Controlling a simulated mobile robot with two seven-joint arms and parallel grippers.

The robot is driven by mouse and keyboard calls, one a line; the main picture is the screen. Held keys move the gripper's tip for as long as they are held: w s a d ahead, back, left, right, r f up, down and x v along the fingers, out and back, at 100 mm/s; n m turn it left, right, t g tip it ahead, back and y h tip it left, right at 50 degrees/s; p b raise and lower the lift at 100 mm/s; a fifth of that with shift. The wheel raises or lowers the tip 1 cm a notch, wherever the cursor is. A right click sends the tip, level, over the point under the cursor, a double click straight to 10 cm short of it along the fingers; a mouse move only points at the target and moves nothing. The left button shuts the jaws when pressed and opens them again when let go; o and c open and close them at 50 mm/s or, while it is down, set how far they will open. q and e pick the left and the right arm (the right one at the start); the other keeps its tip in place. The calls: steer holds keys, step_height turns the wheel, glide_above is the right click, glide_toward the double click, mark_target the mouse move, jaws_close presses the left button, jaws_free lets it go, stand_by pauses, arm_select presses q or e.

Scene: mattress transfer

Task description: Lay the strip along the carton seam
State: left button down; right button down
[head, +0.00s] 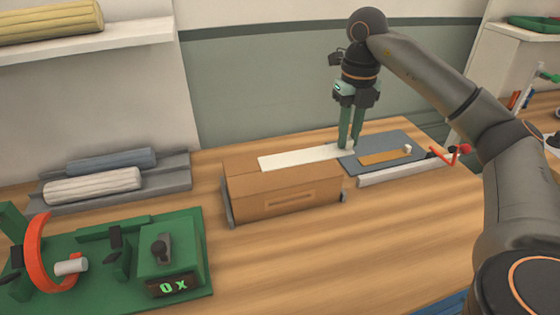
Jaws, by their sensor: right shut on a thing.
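A brown carton (285,195) sits closed on the wooden table in the middle of the head view. A flat white strip (300,158) extends along the carton's top, its right end reaching past the carton's right edge. My right gripper (350,146) points straight down and is shut on the strip's right end. I cannot tell whether the strip's whole length touches the carton. The carton seam is not clearly visible; the strip may cover it. My left gripper is not in view.
A grey mat (385,146) with a tan piece (380,158) lies right of the carton. A green fixture board (195,225) with an orange ring (33,252) stands front left. A grey tray (170,183) holds two rolls behind it. The table's front middle is clear.

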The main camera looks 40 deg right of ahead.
steer(key=w+f, duration=0.2)
steer(key=w, duration=0.2)
steer(key=w+d+f+p, duration=0.1)
steer(key=w+f, duration=0.2)
steer(key=w+d+f+p, duration=0.1)
steer(key=w+f, duration=0.2)
steer(key=w, duration=0.1)
steer(key=shift+w+d, duration=0.2)
steer(key=shift+w, duration=0.15)
steer(key=f, duration=0.2)
steer(key=w+f, duration=0.1)
steer(key=f, duration=0.2)
steer(key=shift+w+d+p, duration=0.15)
steer(key=shift+w+p, duration=0.05)
steer(key=shift+p, duration=0.2)
steer(key=shift+f, duration=0.15)
steer(key=c, duration=0.8)
jaws_free()
